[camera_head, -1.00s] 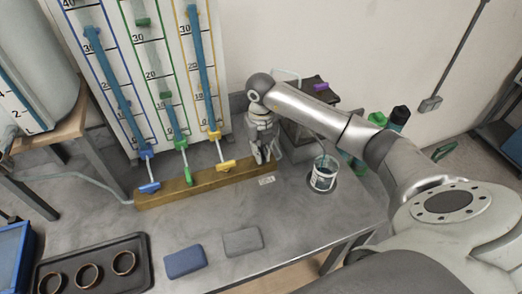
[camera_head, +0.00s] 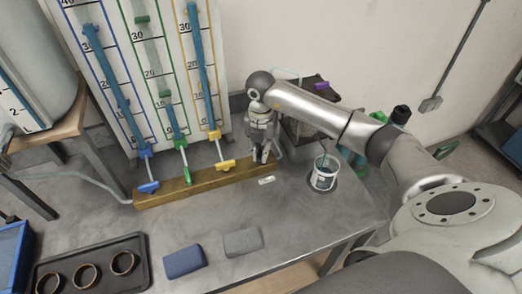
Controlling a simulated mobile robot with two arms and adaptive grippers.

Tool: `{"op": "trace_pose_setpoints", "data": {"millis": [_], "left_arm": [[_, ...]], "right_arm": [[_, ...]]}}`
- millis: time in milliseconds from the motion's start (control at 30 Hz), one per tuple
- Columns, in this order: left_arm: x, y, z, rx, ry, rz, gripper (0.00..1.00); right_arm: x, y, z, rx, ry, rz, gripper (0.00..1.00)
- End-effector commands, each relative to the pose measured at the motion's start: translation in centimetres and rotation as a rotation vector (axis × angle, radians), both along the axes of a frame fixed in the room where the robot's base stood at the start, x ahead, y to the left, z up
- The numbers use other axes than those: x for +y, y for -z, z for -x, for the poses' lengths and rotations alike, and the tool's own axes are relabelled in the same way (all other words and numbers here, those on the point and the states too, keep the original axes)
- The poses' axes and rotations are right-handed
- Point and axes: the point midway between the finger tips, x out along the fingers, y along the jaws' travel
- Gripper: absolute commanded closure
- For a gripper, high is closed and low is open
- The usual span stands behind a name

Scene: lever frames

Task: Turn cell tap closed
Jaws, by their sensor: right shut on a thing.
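My right gripper (camera_head: 262,157) points down at the right end of a brass-coloured manifold bar (camera_head: 205,181) on the grey bench. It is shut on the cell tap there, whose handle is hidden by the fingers. Further left along the bar are a yellow tap (camera_head: 226,165), a green tap (camera_head: 186,175) and a blue tap (camera_head: 149,187), each under a tube of its own colour code. A small white label (camera_head: 266,180) lies just in front of the gripper. My left gripper is not in view.
A clear cup (camera_head: 324,173) with a tube in it stands right of the gripper. A blue block (camera_head: 184,262) and a grey block (camera_head: 242,242) lie at the front. A dark tray (camera_head: 93,281) with rings is at front left. The scaled board (camera_head: 165,60) rises behind the bar.

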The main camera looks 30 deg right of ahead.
Motion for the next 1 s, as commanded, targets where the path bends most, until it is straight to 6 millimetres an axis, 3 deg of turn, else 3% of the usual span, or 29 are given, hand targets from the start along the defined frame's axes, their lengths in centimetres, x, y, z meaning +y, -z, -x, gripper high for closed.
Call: {"op": "trace_pose_setpoints", "data": {"millis": [600, 1000], "left_arm": [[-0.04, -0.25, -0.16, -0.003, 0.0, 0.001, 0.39], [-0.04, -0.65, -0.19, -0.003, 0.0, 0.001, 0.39]], "right_arm": [[-0.05, -0.16, -0.1, -0.004, 0.583, 0.001, 1.0], [-0.09, -0.2, -0.14, -0.006, 0.872, 0.001, 1.0]]}}
